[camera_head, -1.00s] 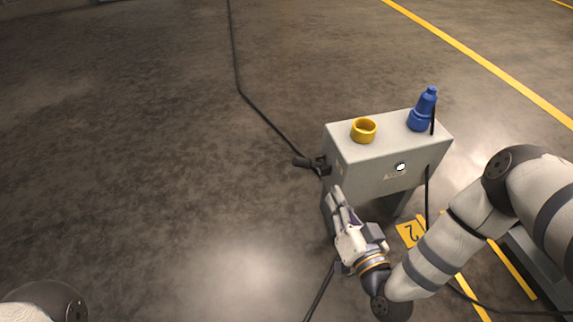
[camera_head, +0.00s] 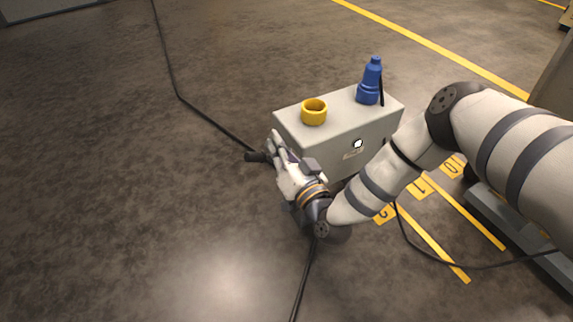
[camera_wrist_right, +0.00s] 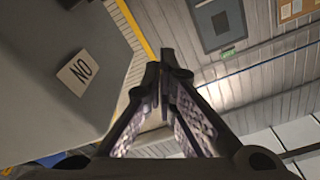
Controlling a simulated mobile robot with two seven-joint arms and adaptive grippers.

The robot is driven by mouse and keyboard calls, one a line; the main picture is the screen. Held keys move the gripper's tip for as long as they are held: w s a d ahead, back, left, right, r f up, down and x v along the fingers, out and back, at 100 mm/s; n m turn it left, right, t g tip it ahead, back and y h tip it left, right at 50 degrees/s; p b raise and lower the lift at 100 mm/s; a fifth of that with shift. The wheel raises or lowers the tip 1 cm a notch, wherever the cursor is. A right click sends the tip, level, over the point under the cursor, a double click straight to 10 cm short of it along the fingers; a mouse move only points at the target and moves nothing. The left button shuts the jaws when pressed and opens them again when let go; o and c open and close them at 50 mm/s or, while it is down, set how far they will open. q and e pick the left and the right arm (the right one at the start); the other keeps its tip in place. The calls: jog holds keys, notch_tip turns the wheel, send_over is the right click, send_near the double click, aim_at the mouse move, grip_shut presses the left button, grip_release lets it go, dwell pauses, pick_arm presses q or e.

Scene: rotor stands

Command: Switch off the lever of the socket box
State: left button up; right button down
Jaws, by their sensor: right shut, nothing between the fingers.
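My right gripper (camera_head: 276,143) is beside the box's left side, fingers pointing up, partly covering that part. In the right wrist view its fingertips (camera_wrist_right: 166,68) meet, with nothing between them. A label with the letters N and O (camera_wrist_right: 78,71) is on the grey box face. My left gripper is out of view.
A cable (camera_head: 180,96) runs across the floor to the box's left side. Numbered yellow floor marks (camera_head: 422,187) lie to the right.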

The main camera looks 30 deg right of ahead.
aim_at(255, 159)
jog(key=a+f+b, duration=0.1)
jog(key=w+f+b, duration=0.1)
jog(key=f, duration=0.1)
jog(key=shift+w+a+f, duration=0.15)
jog(key=shift+w+a, duration=0.05)
jog(key=shift+a, duration=0.2)
jog(key=shift+a+f+n+p, duration=0.35)
jog(key=shift+a+n, duration=0.1)
jog(key=shift+n, duration=0.35)
jog(key=n, duration=0.1)
jog(key=a+f+n, duration=0.1)
jog(key=f+n+p, duration=0.1)
jog(key=n, duration=0.1)
jog(key=shift+a+y, duration=0.3)
jog(key=shift+a, duration=0.05)
jog(key=shift+a+f+n+y, duration=0.2)
jog(key=shift+f+n, duration=0.8)
jog(key=shift+n, duration=0.65)
jog(key=shift+a+f+n+y, duration=0.1)
jog(key=shift+a+f+n, duration=0.1)
jog(key=shift+f+n, duration=1.1)
jog(key=shift+r+n, duration=0.3)
jog(key=shift+n, duration=0.15)
